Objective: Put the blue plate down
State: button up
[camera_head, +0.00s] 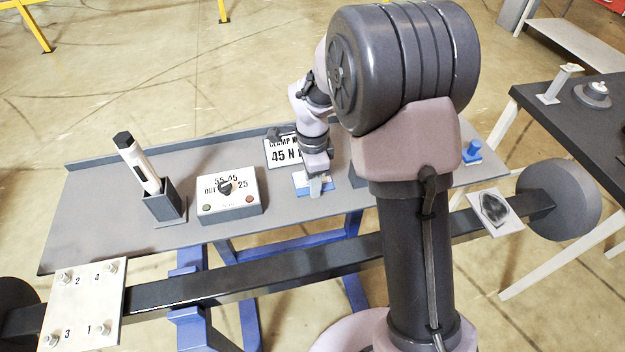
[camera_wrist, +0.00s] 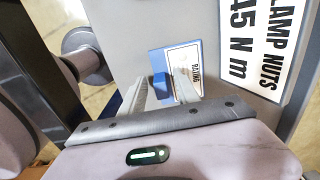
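The blue plate (camera_head: 301,184) has a white label and lies on the grey bench, near its middle. In the wrist view the blue plate (camera_wrist: 157,60) shows a label reading "RATING" and a small raised blue grip. My gripper (camera_head: 317,186) is right at the plate and hides part of it. In the wrist view the two fingers of my gripper (camera_wrist: 161,78) stand on either side of the blue grip. They look parted, with narrow gaps beside it. The plate looks flat on the bench, but its underside is hidden.
A sign reading "45 N m" (camera_head: 284,153) stands just behind the plate. A control box (camera_head: 229,193) and a holder (camera_head: 163,203) with a white-and-black tool (camera_head: 138,163) are to the left. A blue knobbed piece (camera_head: 471,153) is at the right end. A dark beam (camera_head: 250,278) crosses in front.

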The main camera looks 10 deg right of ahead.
notch_tip(320, 180, up, 16)
jog(key=s+n+p, duration=0.2)
jog(key=p, duration=0.3)
jog(key=s+a+r+n+t+y, duration=0.1)
jog(key=s+r+n+t, duration=0.2)
jog(key=s, duration=0.7)
jog(key=s+a+r+n+t+y, duration=0.1)
jog(key=s+a+r+n+t, duration=0.1)
jog(key=s+r+n, duration=0.4)
jog(key=s+n, duration=0.2)
jog(key=s, duration=0.3)
jog(key=shift+s+r+n+t, duration=0.2)
jog(key=shift+n+t, duration=0.1)
jog(key=shift+t, duration=0.1)
